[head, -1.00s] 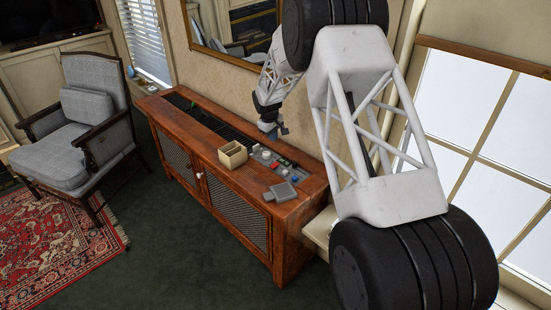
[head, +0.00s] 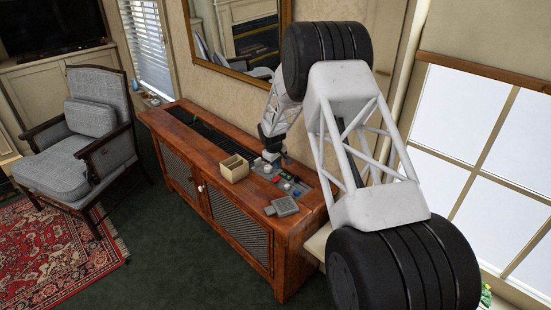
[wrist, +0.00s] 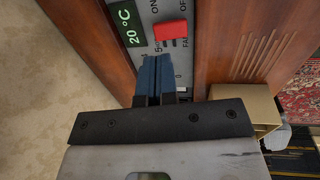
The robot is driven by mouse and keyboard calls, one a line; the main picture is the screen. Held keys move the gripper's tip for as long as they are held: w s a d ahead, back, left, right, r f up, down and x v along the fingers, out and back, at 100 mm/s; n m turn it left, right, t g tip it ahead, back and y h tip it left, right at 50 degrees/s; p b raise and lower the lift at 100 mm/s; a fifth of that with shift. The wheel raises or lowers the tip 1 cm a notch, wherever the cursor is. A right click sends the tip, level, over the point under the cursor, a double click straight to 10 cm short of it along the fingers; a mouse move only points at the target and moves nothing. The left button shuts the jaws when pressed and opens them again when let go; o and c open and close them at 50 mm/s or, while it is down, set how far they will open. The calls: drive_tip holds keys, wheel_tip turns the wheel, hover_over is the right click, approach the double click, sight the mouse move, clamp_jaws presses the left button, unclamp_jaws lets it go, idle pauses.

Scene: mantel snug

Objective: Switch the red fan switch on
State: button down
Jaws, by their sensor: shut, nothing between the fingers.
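The red fan switch (wrist: 170,30) is a small red block on a grey control panel (wrist: 186,62), at the top of the wrist view. The letters ON stand just above it, and partly hidden lettering lies beside and below it. I cannot tell which position it is in. My gripper (wrist: 158,68) has blue fingertips pressed together with nothing between them. In the wrist view the tips are over the panel, just below and left of the switch; contact is unclear. In the head view my gripper (head: 284,157) is small, low over the panel.
A green display reading 20 °C (wrist: 127,22) is left of the switch. The panel sits in a wooden cabinet (head: 230,195). A tan open box (head: 234,168), a grey square item (head: 285,206) and several coloured controls are close by. A mirror hangs behind.

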sight(276, 179)
drive_tip(key=shift+w+d+f, duration=0.1)
drive_tip(key=shift+f, duration=0.85)
drive_tip(key=shift+w+d+f, duration=0.15)
drive_tip(key=shift+f, duration=0.75)
drive_tip(key=shift+w+d+f, duration=0.1)
drive_tip(key=shift+f, duration=0.85)
drive_tip(key=shift+d+f, duration=0.1)
drive_tip(key=shift+f, duration=0.05)
drive_tip(key=shift+w+f+g, duration=0.1)
drive_tip(key=shift+f+g, duration=0.05)
drive_tip(key=shift+g, duration=0.15)
drive_tip(key=shift+s, duration=0.2)
drive_tip(key=shift+s+a, duration=0.4)
drive_tip(key=shift+a, duration=0.15)
drive_tip(key=shift+r, duration=0.3)
